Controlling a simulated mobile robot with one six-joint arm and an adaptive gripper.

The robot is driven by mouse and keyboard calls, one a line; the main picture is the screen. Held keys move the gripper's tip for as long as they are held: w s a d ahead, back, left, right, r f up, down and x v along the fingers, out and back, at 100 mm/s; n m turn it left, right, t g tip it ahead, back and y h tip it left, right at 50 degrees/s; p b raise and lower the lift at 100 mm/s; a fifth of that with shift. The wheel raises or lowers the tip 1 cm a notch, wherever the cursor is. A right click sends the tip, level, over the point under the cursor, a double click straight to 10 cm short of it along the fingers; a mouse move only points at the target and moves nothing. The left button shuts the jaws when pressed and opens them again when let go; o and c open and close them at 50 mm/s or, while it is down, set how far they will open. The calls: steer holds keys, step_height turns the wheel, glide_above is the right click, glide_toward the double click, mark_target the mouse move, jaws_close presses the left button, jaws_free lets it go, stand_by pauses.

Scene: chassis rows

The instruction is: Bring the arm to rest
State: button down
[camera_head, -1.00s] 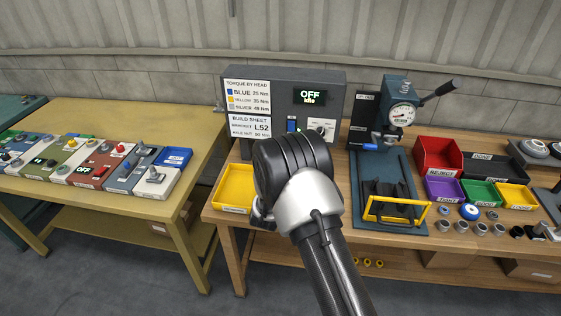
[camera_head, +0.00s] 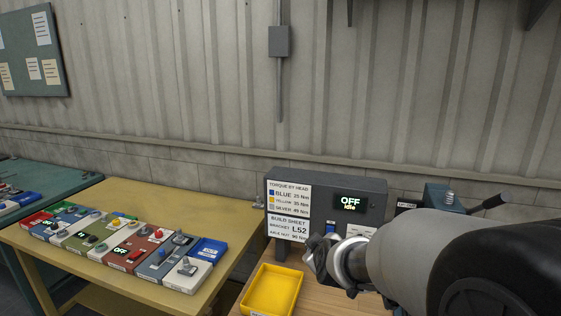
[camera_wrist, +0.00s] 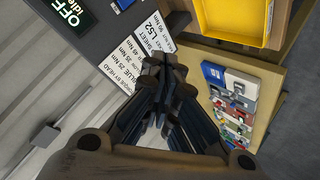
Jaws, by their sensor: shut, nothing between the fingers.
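My arm reaches in from the lower right of the head view, its dark rounded joint large in the corner. My gripper (camera_head: 322,262) is at its far end, in front of the torque box (camera_head: 376,193) and above the wooden bench. In the wrist view my gripper (camera_wrist: 165,75) points toward the box and its white label sheets. Its dark fingers are together, with nothing seen between them. The box's display (camera_head: 350,203) reads OFF, idle.
An empty yellow tray (camera_head: 272,290) lies on the bench below my gripper. A press (camera_head: 447,199) with a lever stands at the right, partly hidden by my arm. The yellow table (camera_head: 60,240) at left holds a row of coloured switch modules (camera_head: 135,246).

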steer(key=s+d+m+g, duration=0.2)
steer(key=s+m+g, duration=0.1)
steer(key=s, duration=1.5)
steer(key=s+d+r+m+g, duration=0.1)
steer(key=s+d+m+g, duration=0.2)
steer(key=s, duration=1.5)
steer(key=shift+s+m+g+h, duration=0.3)
steer(key=shift+m, duration=0.9)
steer(key=shift+r, duration=0.1)
